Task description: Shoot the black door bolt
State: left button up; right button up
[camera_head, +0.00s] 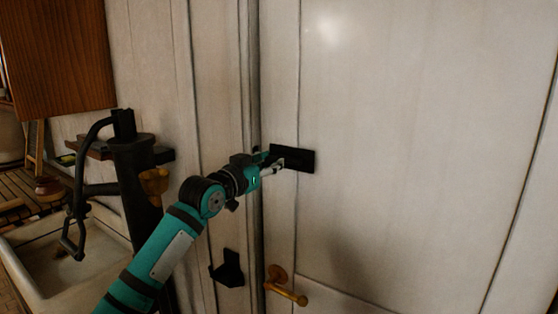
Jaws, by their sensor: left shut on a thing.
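The black door bolt (301,158) is a dark plate mounted on the white door (400,130), near the door's left edge. My left gripper (277,164) reaches in from the left and is shut at the plate's left part, on what looks like the bolt's knob. The fingers cover the knob and part of the bolt, so how far the bolt is slid cannot be told. My right gripper is not in view.
A brass door handle (286,287) sits below the bolt. A black bracket (228,269) is on the frame left of it. A black hand pump (130,165) stands beside a pale sink (35,235) at the left. A wooden cabinet (57,55) hangs at the upper left.

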pick_arm(q)
jog(key=shift+w+a, duration=0.45)
jog(key=shift+a, duration=0.2)
jog(key=shift+w+a, duration=0.45)
jog(key=shift+a, duration=0.15)
jog(key=o, duration=0.7)
jog(key=shift+c, duration=0.2)
jog(key=o, duration=0.7)
jog(key=shift+a, duration=0.1)
jog(key=v, duration=1.1)
jog(key=shift+p, duration=0.4)
